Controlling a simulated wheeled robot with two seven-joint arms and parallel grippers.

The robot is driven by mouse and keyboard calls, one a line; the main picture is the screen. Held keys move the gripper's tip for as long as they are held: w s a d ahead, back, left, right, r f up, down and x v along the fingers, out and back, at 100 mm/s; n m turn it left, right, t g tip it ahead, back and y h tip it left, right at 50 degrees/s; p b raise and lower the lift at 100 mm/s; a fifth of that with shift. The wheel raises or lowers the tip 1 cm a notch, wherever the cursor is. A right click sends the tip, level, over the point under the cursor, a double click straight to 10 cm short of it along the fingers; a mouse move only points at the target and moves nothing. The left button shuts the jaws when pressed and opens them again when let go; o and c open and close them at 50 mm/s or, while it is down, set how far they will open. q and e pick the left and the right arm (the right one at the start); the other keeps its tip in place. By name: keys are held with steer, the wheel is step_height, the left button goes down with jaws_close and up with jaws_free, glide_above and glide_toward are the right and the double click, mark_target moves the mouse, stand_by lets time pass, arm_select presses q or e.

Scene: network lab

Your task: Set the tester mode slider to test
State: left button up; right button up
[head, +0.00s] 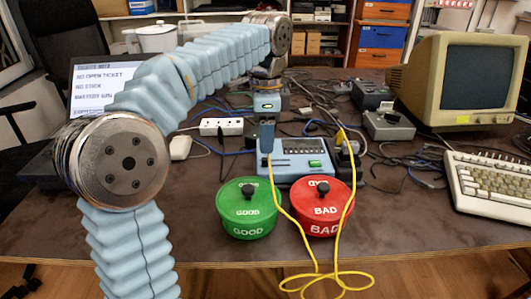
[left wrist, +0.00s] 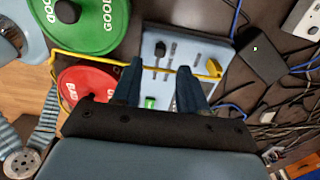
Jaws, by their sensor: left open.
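The light-blue tester (head: 297,172) sits on the dark table behind two lidded pots. It has a dark display, a green part (head: 314,163) and a yellow cable (head: 318,262). In the left wrist view the tester panel (left wrist: 205,48) shows narrow slots and a dark knob (left wrist: 160,48). I cannot read its labels or tell the mode slider's setting. My left gripper (head: 267,150) points down over the tester's left part. In the left wrist view its fingers (left wrist: 160,70) are apart with nothing clearly held between them, and they hide part of the panel. My right gripper is not in view.
A green GOOD pot (head: 247,222) and a red BAD pot (head: 322,221) stand in front of the tester. A power strip (head: 221,127) and loose cables lie behind. A monitor (head: 462,80) and keyboard (head: 490,185) are at right.

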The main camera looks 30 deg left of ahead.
mark_target(267, 159)
arm_select(q)
step_height(267, 159, down, 5)
steer(key=shift+f, duration=0.1)
stand_by(0.3)
jaws_close()
steer(key=shift+d, duration=0.1)
